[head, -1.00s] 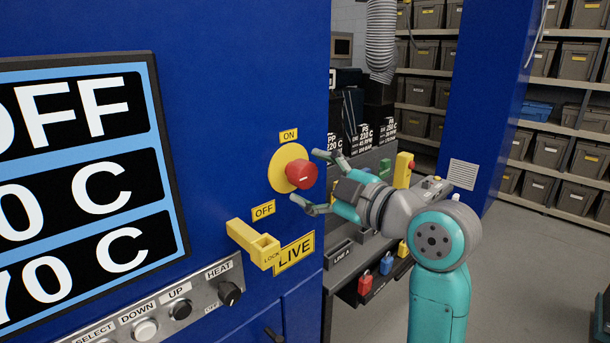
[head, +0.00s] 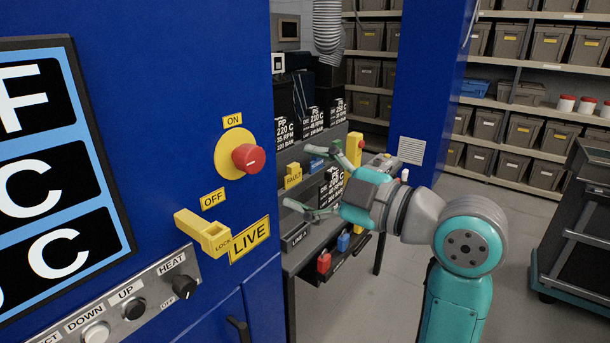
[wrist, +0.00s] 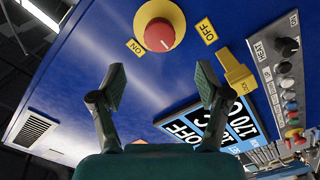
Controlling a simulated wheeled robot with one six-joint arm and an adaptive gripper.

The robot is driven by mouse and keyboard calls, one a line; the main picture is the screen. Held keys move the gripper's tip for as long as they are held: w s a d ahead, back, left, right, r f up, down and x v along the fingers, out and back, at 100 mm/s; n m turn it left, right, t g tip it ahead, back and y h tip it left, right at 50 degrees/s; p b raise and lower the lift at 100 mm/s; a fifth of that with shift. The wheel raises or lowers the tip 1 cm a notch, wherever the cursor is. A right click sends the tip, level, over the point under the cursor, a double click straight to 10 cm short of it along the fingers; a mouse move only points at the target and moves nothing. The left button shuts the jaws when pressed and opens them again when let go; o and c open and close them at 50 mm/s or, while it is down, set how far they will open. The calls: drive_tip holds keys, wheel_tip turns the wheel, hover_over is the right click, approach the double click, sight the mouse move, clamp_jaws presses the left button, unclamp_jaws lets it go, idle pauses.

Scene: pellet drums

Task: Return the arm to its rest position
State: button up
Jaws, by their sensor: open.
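My gripper (head: 312,186) is open and empty, its fingers spread, in front of the blue machine (head: 160,60) and apart from it. In the head view it is to the right of the red knob (head: 248,158) on its yellow round plate. The wrist view shows both fingers (wrist: 160,92) apart with nothing between them, and the red knob (wrist: 160,35) ahead of them, above in the picture. My teal and grey arm stretches from the lower right of the head view, bent at a round joint.
A yellow lever (head: 203,232) sticks out below the knob, beside a LIVE label (head: 249,239). A bench (head: 300,262) with labelled cards, small coloured blocks and padlocks stands behind my gripper. A dark cart (head: 578,230) is at right. Grey floor (head: 400,285) shows between bench and cart.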

drive_tip(key=s+d+f+m+t+h, duration=0.1)
drive_tip(key=d+f+m+t+h, duration=0.2)
drive_tip(key=f, duration=0.6)
drive_tip(key=s+d+f+m+h, duration=0.1)
drive_tip(key=d+f+m+h, duration=0.1)
drive_tip(key=f+m, duration=0.55)
drive_tip(key=s+d+f+m+t+h, duration=0.1)
drive_tip(key=d+f+m+t+h, duration=0.15)
drive_tip(key=f, duration=0.75)
drive_tip(key=s+d+f+m+h, duration=0.4)
drive_tip(key=s+d+f+m, duration=0.1)
drive_tip(key=s+f, duration=0.7)
drive_tip(key=s+d+f+m+g+h, duration=0.1)
drive_tip(key=s+d, duration=0.1)
drive_tip(key=s, duration=1.1)
drive_tip(key=s+d+f+m+h, duration=0.1)
drive_tip(key=s+d, duration=0.1)
drive_tip(key=s, duration=1.2)
drive_tip(key=shift+s+d+f+m+g+h, duration=0.2)
drive_tip(key=shift+f+m+g+h, duration=0.15)
drive_tip(key=shift+f+m, duration=0.05)
